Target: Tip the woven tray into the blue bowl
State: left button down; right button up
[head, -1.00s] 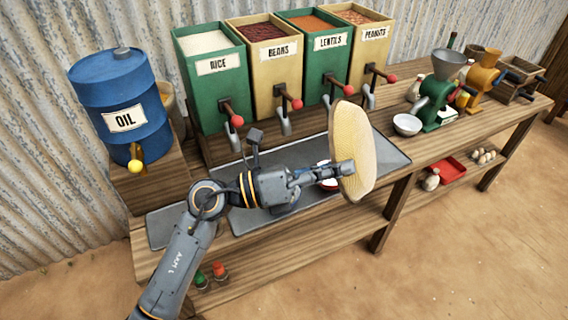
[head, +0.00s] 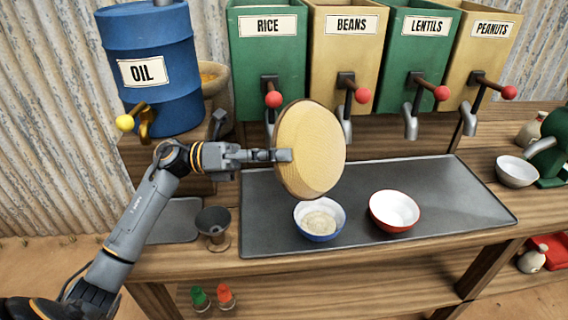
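The woven tray (head: 312,150) is round and straw-coloured. It is tilted steeply, almost on edge, with its outer face toward me. My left gripper (head: 284,155) is shut on its left rim and holds it above the counter mat. The blue bowl (head: 320,236), white inside with a blue outside, stands on the dark mat just below the tray's lower edge. Pale grainy stuff lies in the blue bowl. The tray's inner face is hidden, so I cannot tell what is on it. My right gripper is not in view.
A red bowl (head: 394,211), empty, stands on the mat (head: 450,200) right of the blue bowl. A dark metal cup (head: 213,226) stands left of the mat. Dispensers with red-knobbed levers line the back. A blue oil drum (head: 152,70) is at the left. The mat's right part is clear.

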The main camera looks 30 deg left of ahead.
pick_arm(q)
jog(key=shift+s+a+r, duration=0.1)
jog(key=shift+a, duration=0.05)
jog(key=p, duration=0.1)
jog(key=d+r+y+p, duration=0.1)
jog(key=d+m+p, duration=0.1)
jog(key=p, duration=0.1)
jog(key=shift+s+d+r+g+y, duration=0.15)
jog(key=shift+s+d+g+y, duration=0.1)
jog(key=shift+s+g+y, duration=0.15)
jog(key=s+d+m+y+p, duration=0.25)
jog(key=d+y+p, duration=0.55)
jog(key=p, duration=0.7)
pick_arm(e)
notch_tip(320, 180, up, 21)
jog(key=p, duration=0.2)
pick_arm(q)
jog(key=d+f+m+t+y+b, duration=0.1)
jog(key=d+f+m+y+b, duration=0.3)
jog(key=d+f+y, duration=0.5)
notch_tip(320, 180, down, 4)
jog(key=y+b, duration=0.2)
jog(key=shift+s+d+b, duration=0.2)
jog(key=shift+s+b, duration=0.1)
jog(key=shift+b, duration=0.05)
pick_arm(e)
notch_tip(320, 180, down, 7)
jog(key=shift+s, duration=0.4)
